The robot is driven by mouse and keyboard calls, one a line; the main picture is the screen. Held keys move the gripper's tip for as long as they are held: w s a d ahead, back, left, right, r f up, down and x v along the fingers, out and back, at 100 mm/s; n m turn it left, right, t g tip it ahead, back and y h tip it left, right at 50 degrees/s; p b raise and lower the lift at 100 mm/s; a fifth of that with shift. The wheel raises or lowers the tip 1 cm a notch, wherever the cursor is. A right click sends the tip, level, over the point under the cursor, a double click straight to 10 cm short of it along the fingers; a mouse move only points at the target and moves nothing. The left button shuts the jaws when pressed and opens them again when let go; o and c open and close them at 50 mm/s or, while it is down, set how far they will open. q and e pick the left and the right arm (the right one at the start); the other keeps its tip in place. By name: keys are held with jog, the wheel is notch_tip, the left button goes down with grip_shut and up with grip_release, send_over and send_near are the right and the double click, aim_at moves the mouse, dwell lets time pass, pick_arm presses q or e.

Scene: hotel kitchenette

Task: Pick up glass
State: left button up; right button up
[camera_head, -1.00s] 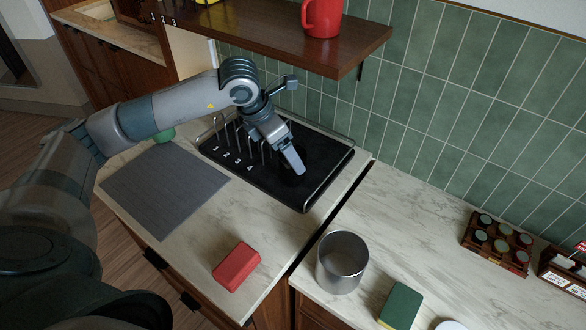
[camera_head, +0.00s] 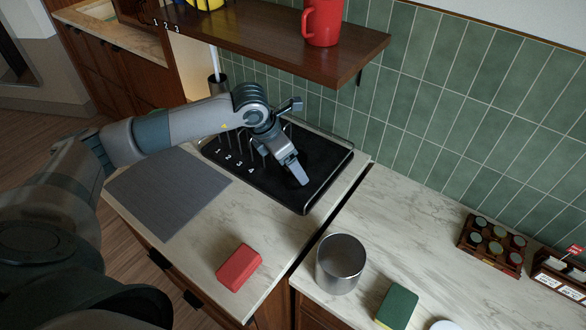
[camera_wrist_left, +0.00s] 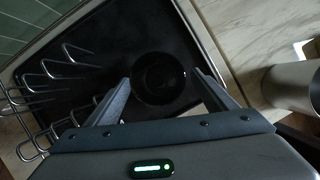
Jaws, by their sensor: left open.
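In the left wrist view a dark, round-rimmed glass (camera_wrist_left: 160,78) shows on the black rack tray, between the two fingers of my left gripper (camera_wrist_left: 160,84). The fingers are apart, one on each side of it; I cannot tell whether either touches it. In the head view my left gripper (camera_head: 298,172) points down over the right part of the black tray (camera_head: 320,165), and I cannot make out the glass there, dark against the tray and behind the gripper. My right gripper is not in view.
Wire dividers numbered 1 to 4 stand left of the gripper. A wooden shelf (camera_head: 290,40) with a red mug (camera_head: 322,22) hangs above. A grey mat (camera_head: 168,190), red block (camera_head: 239,267), metal canister (camera_head: 341,265) and green sponge (camera_head: 397,306) lie in front.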

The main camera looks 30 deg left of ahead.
pick_arm(q)
jog(key=shift+p+x, duration=0.55)
jog(key=shift+x, duration=0.9)
jog(key=c, duration=1.3)
